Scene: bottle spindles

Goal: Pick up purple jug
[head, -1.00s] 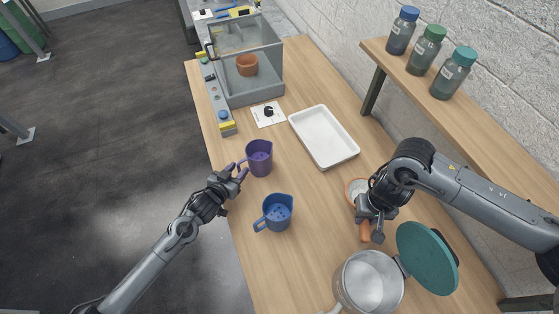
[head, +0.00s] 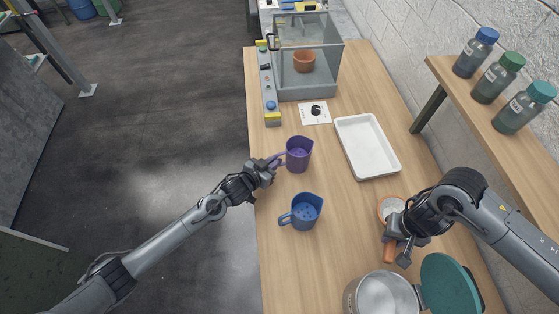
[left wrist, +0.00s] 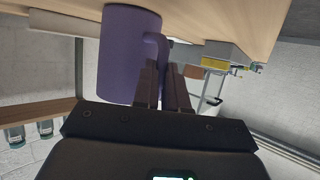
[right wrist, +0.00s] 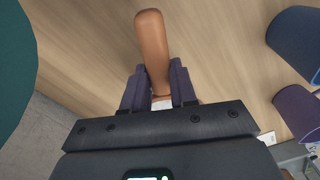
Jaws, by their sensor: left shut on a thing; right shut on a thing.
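The purple jug (head: 299,156) stands on the table, with its handle toward the left edge. My left gripper (head: 273,163) is at that handle. In the left wrist view the fingers (left wrist: 166,88) are shut on the handle of the purple jug (left wrist: 122,58). The jug looks upright; I cannot tell whether it is clear of the table. My right gripper (head: 400,245) is at the right side of the table. In the right wrist view its fingers (right wrist: 158,90) are shut on an orange-brown handle (right wrist: 152,45); the handle also shows below the gripper in the head view (head: 389,252).
A blue jug (head: 305,212) stands just nearer than the purple jug. A white tray (head: 394,172) lies to the right. A pot (head: 352,297) and teal lid (head: 447,287) are at the near right. A glass-walled box (head: 333,83) stands behind. Bottles (head: 495,80) stand on the shelf.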

